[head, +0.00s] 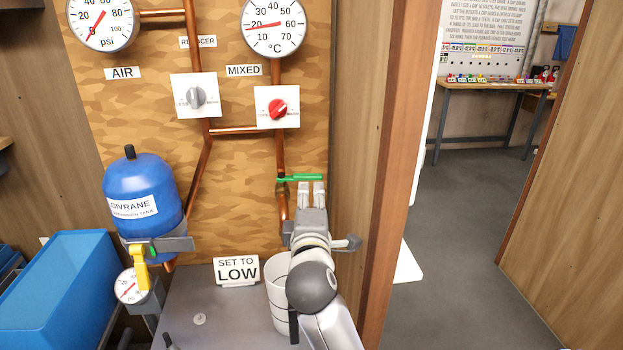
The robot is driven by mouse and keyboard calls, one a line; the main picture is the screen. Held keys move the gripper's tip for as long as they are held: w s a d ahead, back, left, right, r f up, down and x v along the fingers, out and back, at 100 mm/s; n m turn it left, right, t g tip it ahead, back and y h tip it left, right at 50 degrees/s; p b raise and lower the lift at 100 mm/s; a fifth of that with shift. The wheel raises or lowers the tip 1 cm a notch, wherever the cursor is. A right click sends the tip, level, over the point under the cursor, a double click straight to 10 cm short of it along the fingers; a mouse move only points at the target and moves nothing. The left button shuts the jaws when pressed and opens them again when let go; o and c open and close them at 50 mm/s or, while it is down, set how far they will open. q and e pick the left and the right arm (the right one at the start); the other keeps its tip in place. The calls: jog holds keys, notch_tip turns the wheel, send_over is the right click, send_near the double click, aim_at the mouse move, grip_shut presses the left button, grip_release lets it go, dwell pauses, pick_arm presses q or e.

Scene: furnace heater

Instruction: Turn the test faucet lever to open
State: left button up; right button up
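The test faucet lever (300,178) is a thin green bar in the head view. It lies roughly level, reaching right from the faucet at the copper pipe (282,205). My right gripper (311,190) points up the board just below the lever's right part. Its two pale fingers are side by side with only a narrow gap, and they look shut. The lever runs across their tips and does not show between them. I cannot tell whether they touch. My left gripper is not in view.
A white bucket (278,290) stands below the faucet, partly behind my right arm. A "SET TO LOW" sign (237,270) is left of it. The red mixed knob (278,109) is above. A blue tank (143,185) is at left. The doorway floor (455,240) is clear at right.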

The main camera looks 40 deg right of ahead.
aim_at(311, 178)
jog(key=p+x, duration=0.2)
jog(key=x, duration=0.6)
jog(key=shift+w+d, duration=0.2)
jog(key=shift+w, duration=0.1)
jog(key=shift+w+d, duration=0.4)
jog(key=shift+w, duration=0.1)
jog(key=shift+c, duration=0.2)
jog(key=shift+f, duration=0.1)
grip_shut()
